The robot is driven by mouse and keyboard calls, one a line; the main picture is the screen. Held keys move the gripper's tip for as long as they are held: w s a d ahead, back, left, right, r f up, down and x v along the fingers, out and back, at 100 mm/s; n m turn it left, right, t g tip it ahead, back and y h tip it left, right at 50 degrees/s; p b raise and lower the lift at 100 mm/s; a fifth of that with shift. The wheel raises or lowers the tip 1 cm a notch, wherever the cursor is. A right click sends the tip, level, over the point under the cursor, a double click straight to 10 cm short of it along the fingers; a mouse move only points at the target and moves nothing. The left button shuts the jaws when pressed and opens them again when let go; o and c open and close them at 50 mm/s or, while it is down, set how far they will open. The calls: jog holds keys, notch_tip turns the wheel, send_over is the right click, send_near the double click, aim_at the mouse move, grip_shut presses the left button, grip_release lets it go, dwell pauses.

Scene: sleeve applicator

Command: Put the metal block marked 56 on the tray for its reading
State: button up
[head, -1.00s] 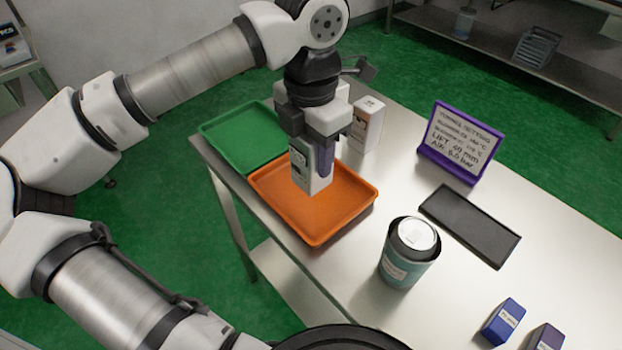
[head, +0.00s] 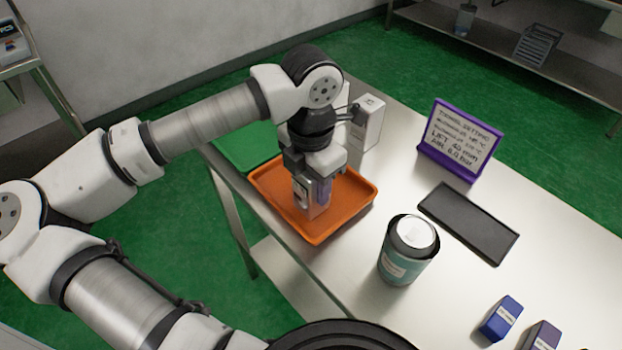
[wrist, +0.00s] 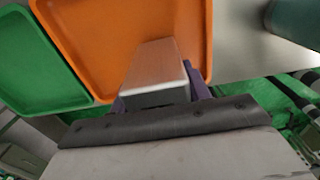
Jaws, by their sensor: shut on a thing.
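My gripper (head: 314,188) is shut on a pale metal block (head: 304,199), with its purple fingers on either side. The block is upright over the middle of the orange tray (head: 350,205). I cannot tell whether its bottom touches the tray. A dark mark shows on its side, but I cannot read a number. In the wrist view the block (wrist: 157,70) stands out between the purple fingers (wrist: 160,95), against the orange tray (wrist: 85,35).
A green tray (head: 240,150) adjoins the orange one, partly behind my arm. White boxes (head: 367,125) stand behind my gripper. A turquoise canister (head: 402,265), black flat tray (head: 468,222), purple-framed sign (head: 460,140) and small blue box (head: 502,318) are to the right.

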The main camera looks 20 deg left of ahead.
jog(key=o, duration=1.4)
jog(key=shift+f, duration=0.1)
notch_tip(320, 180, up, 12)
jog(key=shift+r, duration=0.2)
